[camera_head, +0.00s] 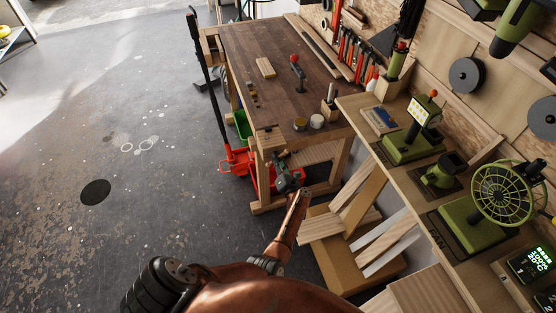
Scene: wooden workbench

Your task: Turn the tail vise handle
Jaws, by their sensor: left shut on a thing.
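The wooden workbench (275,55) stands ahead, with the light wooden tail vise (268,138) at its near end. My left gripper (281,163) is just below and to the right of the vise jaw, at the near end of the bench. It is shut on the tail vise handle, which is small and mostly hidden by the fingers. The handle's exact angle cannot be told. My copper-coloured left arm reaches up to it from below. My right gripper is not in view.
Two small jars (317,121) and a red-handled tool (297,72) are on the bench top. Wooden planks (350,215) and a side bench with green tools (412,145) crowd the right. The floor at left is clear.

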